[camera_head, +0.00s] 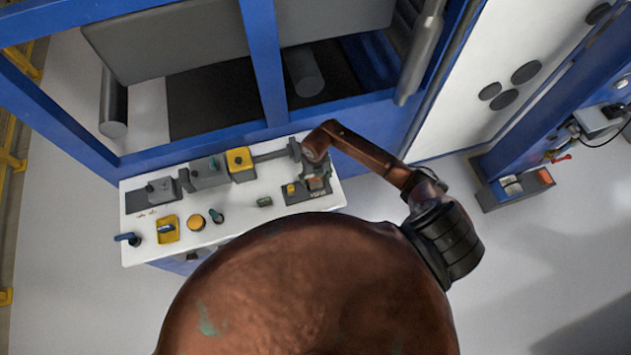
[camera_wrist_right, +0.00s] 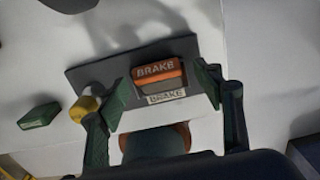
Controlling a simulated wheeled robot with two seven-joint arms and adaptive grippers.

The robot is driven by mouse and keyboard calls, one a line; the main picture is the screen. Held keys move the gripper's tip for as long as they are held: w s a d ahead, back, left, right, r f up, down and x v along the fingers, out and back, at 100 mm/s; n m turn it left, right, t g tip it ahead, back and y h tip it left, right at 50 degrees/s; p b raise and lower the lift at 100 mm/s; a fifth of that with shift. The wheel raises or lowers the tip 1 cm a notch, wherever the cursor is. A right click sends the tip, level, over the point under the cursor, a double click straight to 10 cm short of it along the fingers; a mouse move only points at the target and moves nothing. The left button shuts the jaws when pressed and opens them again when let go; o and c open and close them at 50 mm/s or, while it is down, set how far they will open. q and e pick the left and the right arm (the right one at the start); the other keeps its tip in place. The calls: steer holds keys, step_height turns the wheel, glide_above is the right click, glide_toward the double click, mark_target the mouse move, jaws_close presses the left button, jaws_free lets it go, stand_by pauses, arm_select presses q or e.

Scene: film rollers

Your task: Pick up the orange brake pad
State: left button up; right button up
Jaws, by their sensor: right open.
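The orange brake pad (camera_wrist_right: 158,74), lettered BRAKE, sits on a dark plate (camera_wrist_right: 105,72) on the white panel, with a pale BRAKE label (camera_wrist_right: 165,97) in front of it. My right gripper (camera_wrist_right: 161,92) is open, with one green-grey finger to each side of the pad in the right wrist view. No contact with the pad shows, and the height gap cannot be told. In the head view, my right gripper (camera_head: 318,184) is over the panel's right end and largely covers the pad. My left gripper is not in view.
A yellow knob (camera_wrist_right: 84,108) stands left of the pad, near a green block (camera_wrist_right: 39,116). The white panel (camera_head: 240,215) carries several other controls, including a yellow box (camera_head: 240,160) and an orange button (camera_head: 196,222). A blue machine frame (camera_head: 262,60) rises behind it.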

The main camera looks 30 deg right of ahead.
steer(key=c, duration=1.5)
steer(key=shift+r, duration=0.1)
